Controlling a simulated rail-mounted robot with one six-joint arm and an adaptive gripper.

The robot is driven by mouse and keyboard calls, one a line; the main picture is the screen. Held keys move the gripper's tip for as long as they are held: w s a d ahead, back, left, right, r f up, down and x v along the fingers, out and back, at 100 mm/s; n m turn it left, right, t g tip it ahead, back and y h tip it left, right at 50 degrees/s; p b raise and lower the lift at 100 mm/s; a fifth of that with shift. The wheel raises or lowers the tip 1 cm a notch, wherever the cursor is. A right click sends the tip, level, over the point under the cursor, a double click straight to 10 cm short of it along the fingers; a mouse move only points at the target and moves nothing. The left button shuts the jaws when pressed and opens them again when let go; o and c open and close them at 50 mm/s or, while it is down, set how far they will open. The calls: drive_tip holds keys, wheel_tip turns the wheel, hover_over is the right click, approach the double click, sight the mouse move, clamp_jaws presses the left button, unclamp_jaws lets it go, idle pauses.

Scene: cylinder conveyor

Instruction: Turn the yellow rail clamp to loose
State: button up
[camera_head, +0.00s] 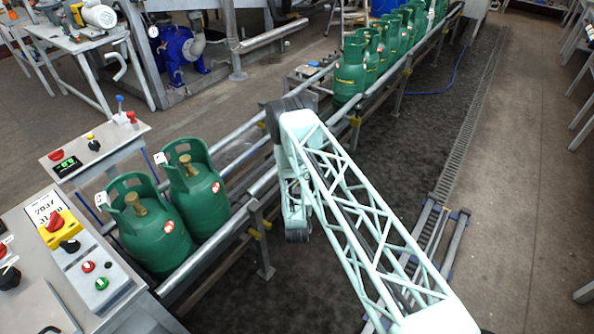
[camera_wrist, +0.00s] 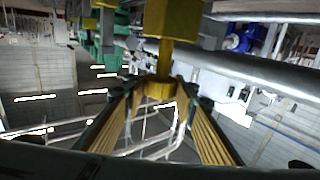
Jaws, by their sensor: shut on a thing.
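In the wrist view the yellow rail clamp (camera_wrist: 180,22) hangs at the top middle, with a narrower stem and a yellow lower end. My gripper (camera_wrist: 160,91) has its two ridged yellow fingers closing in from both sides onto that lower end, and it is shut on it. In the head view my arm hides the gripper and the held part. Yellow clamps show on the conveyor legs in the head view, one at the near leg (camera_head: 258,232) and one farther back (camera_head: 355,121). I cannot tell which setting the clamp is at.
Green gas cylinders (camera_head: 150,240) stand on the near end of the conveyor rails (camera_head: 215,240), with a row of more (camera_head: 350,72) farther back. A control bench (camera_head: 105,300) with knobs stands at the left. The floor at the right (camera_head: 530,180) is largely open.

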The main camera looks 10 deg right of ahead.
drive_tip(key=shift+a+m+g+h+b, duration=0.1)
drive_tip(key=shift+m+g+h+b, duration=0.7)
drive_tip(key=shift+m+h, duration=0.95)
drive_tip(key=shift+h, duration=0.65)
drive_tip(key=shift+m+g+h+b, duration=0.35)
drive_tip(key=shift+g+h, duration=0.15)
drive_tip(key=shift+h, duration=0.1)
drive_tip(key=o, duration=0.9)
drive_tip(key=shift+r, duration=0.15)
drive_tip(key=shift+r, duration=4.8)
drive_tip(key=shift+r, duration=0.1)
